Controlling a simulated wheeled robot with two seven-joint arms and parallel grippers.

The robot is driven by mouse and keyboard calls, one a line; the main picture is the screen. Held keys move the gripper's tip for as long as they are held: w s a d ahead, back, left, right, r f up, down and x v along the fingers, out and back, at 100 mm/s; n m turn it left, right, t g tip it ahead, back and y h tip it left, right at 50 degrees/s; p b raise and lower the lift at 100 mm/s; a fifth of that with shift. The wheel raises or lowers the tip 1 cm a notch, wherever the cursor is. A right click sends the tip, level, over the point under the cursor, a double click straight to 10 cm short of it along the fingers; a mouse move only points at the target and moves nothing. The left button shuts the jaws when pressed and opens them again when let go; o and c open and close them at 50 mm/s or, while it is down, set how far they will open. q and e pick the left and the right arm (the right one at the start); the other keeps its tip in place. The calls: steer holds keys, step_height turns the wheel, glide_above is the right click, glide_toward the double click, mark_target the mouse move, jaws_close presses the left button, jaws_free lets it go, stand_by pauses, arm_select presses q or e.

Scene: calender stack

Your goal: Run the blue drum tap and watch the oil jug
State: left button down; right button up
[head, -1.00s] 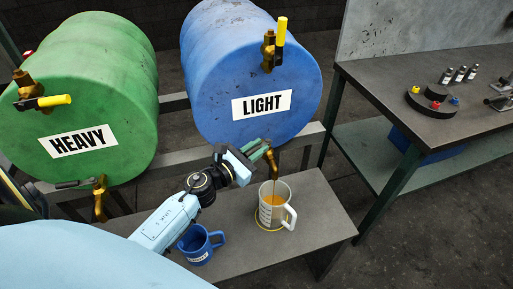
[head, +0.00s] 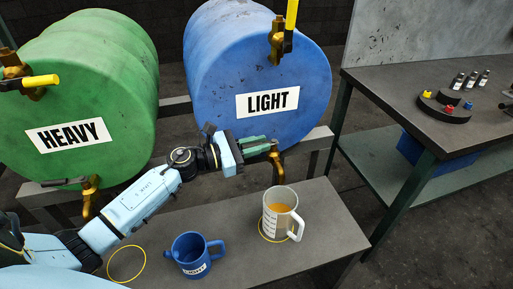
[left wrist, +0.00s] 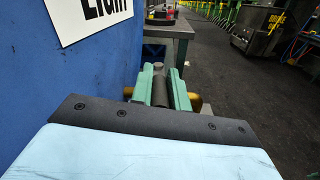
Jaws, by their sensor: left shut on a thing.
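The blue drum (head: 258,65) labelled LIGHT lies on a rack with its brass tap (head: 279,168) low on its face. My left gripper (head: 264,146) is shut on the tap's dark handle. The left wrist view shows its green fingers on either side of that dark handle (left wrist: 160,92). The clear oil jug (head: 282,214) stands upright under the tap, inside a yellow ring, and holds amber oil to part of its height. I see no stream between spout and jug. The right gripper is out of view.
A blue mug (head: 193,257) labelled LIGHT stands on the grey bench (head: 336,215), near an empty yellow ring (head: 127,264). The green drum (head: 75,100) labelled HEAVY lies at left. A workbench (head: 415,125) with small bottles stands at right.

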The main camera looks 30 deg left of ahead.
arm_select(q)
steer(key=shift+w+a, duration=0.1)
steer(key=shift+a, duration=0.3)
steer(key=c, duration=1.6)
jaws_free()
steer(key=shift+o, duration=1.1)
steer(key=shift+a+f, duration=0.1)
steer(key=shift+f, duration=0.1)
steer(key=b+v, duration=0.1)
steer(key=v, duration=1.3)
steer(key=shift+f+b, duration=0.25)
steer(key=shift+b, duration=0.05)
